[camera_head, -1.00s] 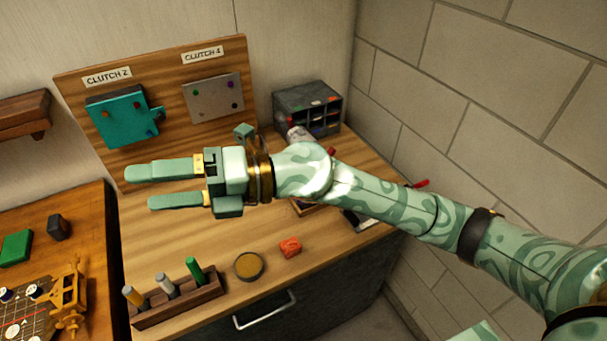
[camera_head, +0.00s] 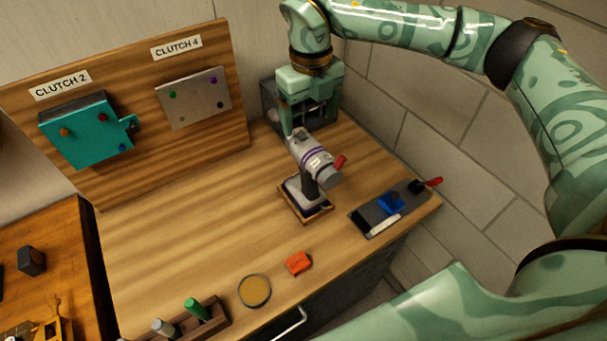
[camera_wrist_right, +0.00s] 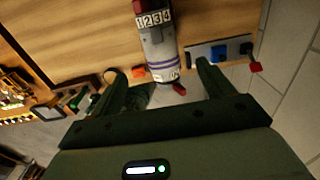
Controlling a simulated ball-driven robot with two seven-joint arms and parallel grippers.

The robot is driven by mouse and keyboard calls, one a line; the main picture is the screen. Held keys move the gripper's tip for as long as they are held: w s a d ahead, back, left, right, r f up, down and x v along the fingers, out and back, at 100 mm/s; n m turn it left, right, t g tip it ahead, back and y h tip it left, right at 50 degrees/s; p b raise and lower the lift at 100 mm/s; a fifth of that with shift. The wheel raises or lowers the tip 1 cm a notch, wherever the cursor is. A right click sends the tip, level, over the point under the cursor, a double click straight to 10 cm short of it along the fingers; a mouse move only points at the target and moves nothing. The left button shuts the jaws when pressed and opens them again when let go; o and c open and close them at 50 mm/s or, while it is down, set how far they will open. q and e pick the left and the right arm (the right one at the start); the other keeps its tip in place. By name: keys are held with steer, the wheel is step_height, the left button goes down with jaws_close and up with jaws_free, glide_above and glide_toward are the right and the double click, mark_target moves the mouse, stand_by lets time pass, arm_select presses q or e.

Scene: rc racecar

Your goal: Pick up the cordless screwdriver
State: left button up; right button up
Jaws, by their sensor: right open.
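The cordless screwdriver (camera_head: 316,161) is pale grey with purple rings and a red part at its side. It sits tilted in a small wooden-edged stand (camera_head: 317,217) on the workbench. In the right wrist view the screwdriver (camera_wrist_right: 160,48) shows a collar with digits 1 2 3 4. My right gripper (camera_head: 308,122) points down at the rear end of the screwdriver, open and empty. In the right wrist view its fingers (camera_wrist_right: 162,70) lie on either side of the screwdriver's body, with gaps on both sides. Whether they are level with it I cannot tell. My left gripper is out of view.
A grey organizer (camera_head: 268,98) stands behind my right gripper. Right of the stand lies a dark tray (camera_head: 372,226) with a blue piece. An orange block (camera_head: 299,263), a round tin (camera_head: 254,290) and a marker rack (camera_head: 215,324) line the front. The bench's left middle is clear.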

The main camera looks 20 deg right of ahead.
mark_target(309, 145)
step_height(309, 145, down, 4)
steer(key=shift+s+f, duration=0.1)
steer(key=shift+f, duration=0.15)
steer(key=f, duration=0.1)
steer(key=w+f, duration=0.1)
steer(key=shift+f, duration=0.4)
steer(key=shift+s+f, duration=0.35)
steer(key=shift+f, duration=0.2)
steer(key=f, duration=0.4)
steer(key=shift+s+d+f+p, duration=0.15)
steer(key=shift+s+f+p, duration=0.05)
steer(key=shift+p, duration=0.1)
steer(key=c, duration=1.3)
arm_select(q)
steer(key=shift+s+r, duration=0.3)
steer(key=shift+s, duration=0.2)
arm_select(e)
steer(key=shift+r, duration=0.1)
steer(key=shift+c, duration=0.8)
steer(key=shift+r, duration=0.1)
